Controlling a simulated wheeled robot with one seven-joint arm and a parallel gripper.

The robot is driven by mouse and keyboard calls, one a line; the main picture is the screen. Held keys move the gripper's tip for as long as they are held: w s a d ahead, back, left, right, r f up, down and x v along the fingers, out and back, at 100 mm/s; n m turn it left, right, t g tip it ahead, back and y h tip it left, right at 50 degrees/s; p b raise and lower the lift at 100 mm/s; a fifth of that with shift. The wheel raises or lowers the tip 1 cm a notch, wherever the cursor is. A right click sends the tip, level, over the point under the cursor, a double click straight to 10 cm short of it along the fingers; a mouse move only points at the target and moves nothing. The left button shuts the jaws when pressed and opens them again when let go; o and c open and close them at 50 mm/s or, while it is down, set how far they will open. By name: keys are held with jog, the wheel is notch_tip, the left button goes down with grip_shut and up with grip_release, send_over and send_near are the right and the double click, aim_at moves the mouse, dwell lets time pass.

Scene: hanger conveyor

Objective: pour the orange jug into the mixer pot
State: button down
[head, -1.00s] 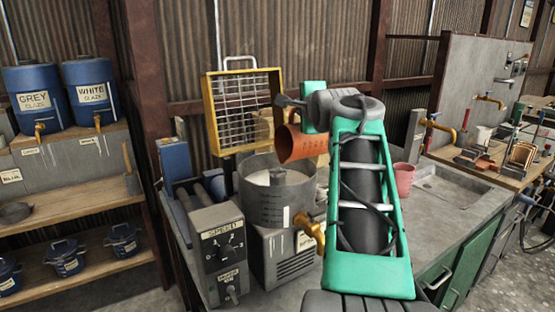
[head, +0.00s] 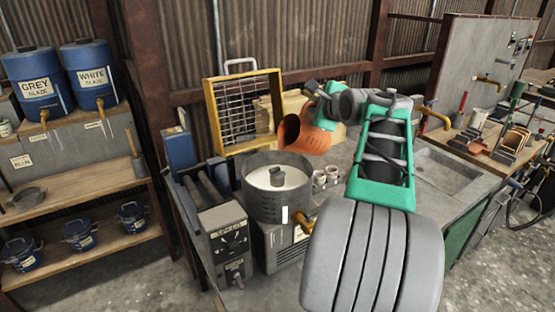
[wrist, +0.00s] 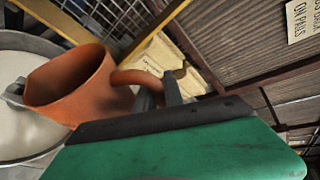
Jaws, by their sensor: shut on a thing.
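The orange jug (head: 316,138) is tilted, its mouth toward the left, above and beside the right rim of the mixer pot in the head view. The grey mixer pot (head: 270,212) holds pale liquid around a central hub. My gripper (head: 312,88) is shut on the jug's handle. In the wrist view, the fingers (wrist: 172,88) close on the handle and the jug (wrist: 75,90) overlaps the pot's rim (wrist: 40,158). The jug's inner wall shows orange; its bottom is hidden. No stream is visible.
A yellow framed grille (head: 207,115) stands behind the pot. The mixer's control box (head: 228,240) is in front. Glaze barrels (head: 35,85) stand on the left shelf.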

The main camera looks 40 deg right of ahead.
jog(key=shift+d+r+m+y+p, duration=0.1)
jog(key=shift+d+m+y+p, duration=0.8)
jog(key=shift+p, duration=2.6)
jog(key=shift+d+f+m+p, duration=0.1)
jog(key=shift+f+m+p, duration=0.15)
jog(key=shift+p, duration=0.6)
jog(key=shift+s+f, duration=0.1)
jog(key=shift+f, duration=0.1)
jog(key=f+m+y, duration=0.2)
jog(key=f+m, duration=0.1)
jog(key=shift+d+f+y, duration=0.25)
jog(key=shift+y, duration=0.15)
jog(key=shift+a, duration=0.25)
jog(key=f+m, duration=0.1)
jog(key=a+f+m+y, duration=0.1)
jog(key=f, duration=0.1)
jog(key=shift+f+m+y, duration=0.25)
jog(key=shift+y, duration=0.05)
jog(key=shift+r, duration=0.1)
